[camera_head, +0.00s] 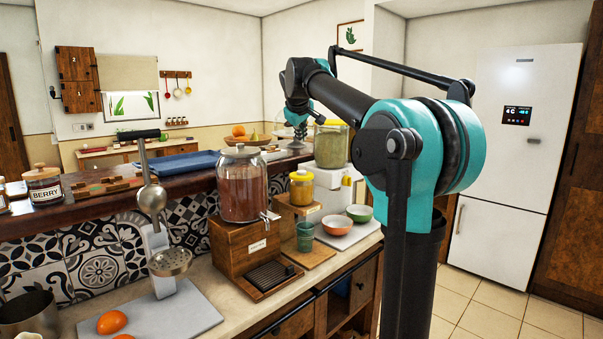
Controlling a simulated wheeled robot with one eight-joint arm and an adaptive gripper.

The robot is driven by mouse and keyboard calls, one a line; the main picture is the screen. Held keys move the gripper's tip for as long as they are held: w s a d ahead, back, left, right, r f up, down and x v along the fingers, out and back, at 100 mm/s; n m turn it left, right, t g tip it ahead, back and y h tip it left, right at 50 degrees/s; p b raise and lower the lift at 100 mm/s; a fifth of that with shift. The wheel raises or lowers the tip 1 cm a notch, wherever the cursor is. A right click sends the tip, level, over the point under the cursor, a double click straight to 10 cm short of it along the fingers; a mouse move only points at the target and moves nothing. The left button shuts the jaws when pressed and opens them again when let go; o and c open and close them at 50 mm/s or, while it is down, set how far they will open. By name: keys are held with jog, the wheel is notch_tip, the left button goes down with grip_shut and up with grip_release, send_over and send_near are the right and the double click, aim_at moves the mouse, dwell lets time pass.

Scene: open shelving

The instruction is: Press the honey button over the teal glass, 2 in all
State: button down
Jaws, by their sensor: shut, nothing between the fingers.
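A honey dispenser, a yellow jar with a yellow lid (301,188), stands on a wooden stand (287,218) in the middle of the counter. The teal glass (305,236) stands upright below it on a wooden board. The honey button is too small to make out. My gripper (297,143) is at the end of my arm, high and behind the honey jar, pointing down and apart from it. It is small and partly lost against the background; it is shut and empty.
A large brown-filled jar (242,185) with a tap stands on a wooden box left of the honey. A green-filled jar (331,145) on a white dispenser stands to the right.

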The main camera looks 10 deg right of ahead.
aim_at(301, 172)
jog(key=shift+f, duration=0.1)
jog(key=shift+f, duration=4.3)
jog(key=shift+f, duration=0.15)
jog(key=shift+f, duration=0.25)
jog(key=shift+f, duration=0.65)
jog(key=shift+r, duration=1.05)
jog(key=shift+r, duration=0.1)
jog(key=shift+r, duration=2.4)
